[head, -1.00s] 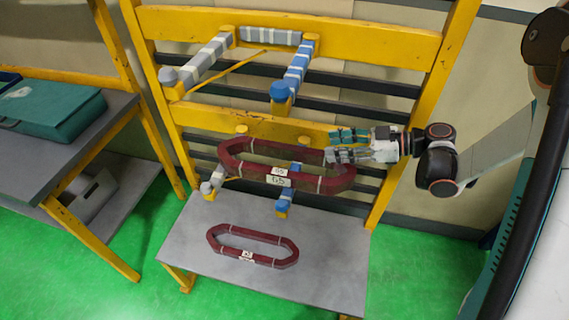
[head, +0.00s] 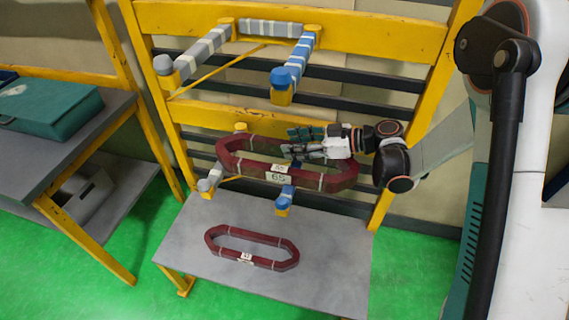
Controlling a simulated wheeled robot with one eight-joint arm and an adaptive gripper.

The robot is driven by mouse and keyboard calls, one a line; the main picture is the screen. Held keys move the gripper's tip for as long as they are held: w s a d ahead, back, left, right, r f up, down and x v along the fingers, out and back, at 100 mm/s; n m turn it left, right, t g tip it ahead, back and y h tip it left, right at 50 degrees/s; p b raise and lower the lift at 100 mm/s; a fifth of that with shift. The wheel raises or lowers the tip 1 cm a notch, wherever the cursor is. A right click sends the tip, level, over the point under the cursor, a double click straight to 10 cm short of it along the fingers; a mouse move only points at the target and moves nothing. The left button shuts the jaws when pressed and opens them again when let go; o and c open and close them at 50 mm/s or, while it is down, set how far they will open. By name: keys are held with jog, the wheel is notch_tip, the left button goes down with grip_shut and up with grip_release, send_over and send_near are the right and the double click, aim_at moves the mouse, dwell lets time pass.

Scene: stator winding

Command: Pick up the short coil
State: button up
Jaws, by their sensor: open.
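A dark red elongated coil (head: 232,177) with white ties rests across the lower pegs of the yellow rack. Two labels, apparently 55 and 65, sit one above the other on its front, so there may be two coils together. A smaller dark red coil (head: 217,246) with a white label lies flat on the grey shelf below; it looks the shorter one. My gripper (head: 291,145) is open, its fingers pointing left over the opening and back side of the upper coil. I cannot tell whether the fingers touch it.
The yellow rack (head: 375,37) has upper arms, one wrapped grey (head: 200,58) and one blue (head: 299,57). The grey shelf (head: 325,250) is clear around the lower coil. A bench with a teal case (head: 55,108) stands at left.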

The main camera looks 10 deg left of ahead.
jog(key=shift+a+f, duration=0.1)
jog(key=shift+a, duration=0.15)
grip_shut()
